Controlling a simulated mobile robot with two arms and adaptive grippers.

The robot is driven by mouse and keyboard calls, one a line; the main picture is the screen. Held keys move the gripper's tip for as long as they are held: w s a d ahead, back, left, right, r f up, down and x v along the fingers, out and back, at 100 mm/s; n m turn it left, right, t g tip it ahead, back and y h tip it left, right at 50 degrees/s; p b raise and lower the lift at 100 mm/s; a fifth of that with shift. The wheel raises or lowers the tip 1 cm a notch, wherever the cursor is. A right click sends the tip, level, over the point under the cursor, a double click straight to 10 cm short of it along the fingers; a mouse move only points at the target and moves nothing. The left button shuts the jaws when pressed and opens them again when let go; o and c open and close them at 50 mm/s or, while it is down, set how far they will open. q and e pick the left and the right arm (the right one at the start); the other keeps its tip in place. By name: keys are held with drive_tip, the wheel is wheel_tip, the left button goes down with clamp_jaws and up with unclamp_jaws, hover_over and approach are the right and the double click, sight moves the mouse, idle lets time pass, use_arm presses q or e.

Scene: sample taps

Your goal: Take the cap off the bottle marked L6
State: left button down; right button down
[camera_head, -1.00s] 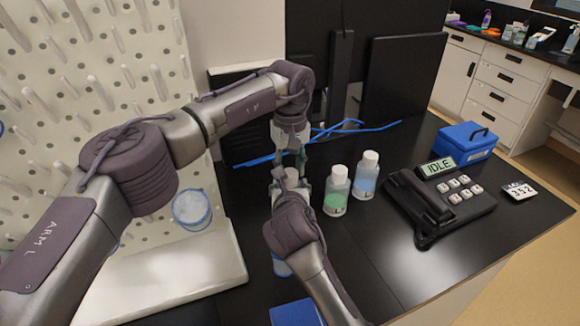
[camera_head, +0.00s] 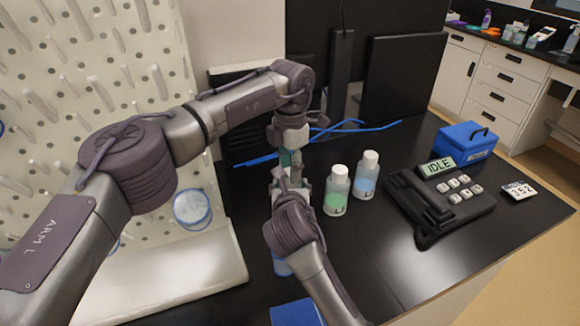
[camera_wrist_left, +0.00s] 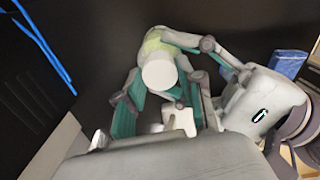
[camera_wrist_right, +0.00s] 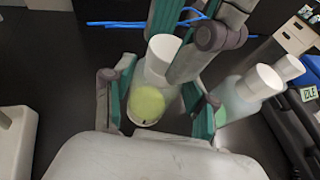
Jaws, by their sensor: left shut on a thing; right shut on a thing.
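A clear bottle with yellow-green contents (camera_wrist_right: 147,104) stands upright between the fingers of my right gripper (camera_wrist_right: 155,108), which is shut on it. Its marking is not readable here. Its white cap (camera_wrist_right: 163,47) also shows in the left wrist view (camera_wrist_left: 160,73). My left gripper (camera_wrist_left: 165,105) reaches down from above, with its fingers shut on the cap. I cannot tell whether the cap is loose from the neck. In the head view the left gripper (camera_head: 290,160) and right gripper (camera_head: 290,188) meet and largely hide this bottle.
A green bottle (camera_head: 336,192) and a blue bottle (camera_head: 365,178), both white-capped, stand close to the right. Beyond them are a black device reading IDLE (camera_head: 440,195) and a blue box (camera_head: 464,142). Blue cables (camera_head: 335,128) lie behind. A white pegboard (camera_head: 110,90) rises at left.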

use_arm(q)
drive_tip(key=n, duration=1.5)
drive_tip(key=shift+r, duration=0.1)
drive_tip(key=n, duration=0.5)
drive_tip(key=shift+n, duration=0.4)
drive_tip(key=shift+w, duration=0.1)
drive_tip(key=shift+r, duration=0.2)
drive_tip(key=shift+r, duration=0.9)
drive_tip(key=shift+r, duration=0.15)
